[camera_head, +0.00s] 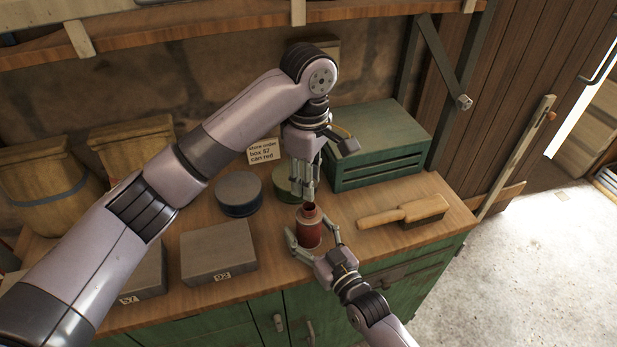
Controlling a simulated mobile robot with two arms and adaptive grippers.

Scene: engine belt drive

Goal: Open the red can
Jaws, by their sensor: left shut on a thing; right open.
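The red can (310,232) stands upright near the front of the wooden workbench. Its narrower neck (309,211) is at the top and looks dark inside. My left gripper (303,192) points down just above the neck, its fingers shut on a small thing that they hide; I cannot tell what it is. My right gripper (312,244) comes from the front with its fingers open on either side of the can. I cannot tell whether they touch it.
A green crate (378,166) and a wooden brush (404,212) are to the right. A dark round tin (238,193), a box marked 57 (146,276) and another grey box (218,250) are to the left. A note (263,151) reads "Move order box 57 can red".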

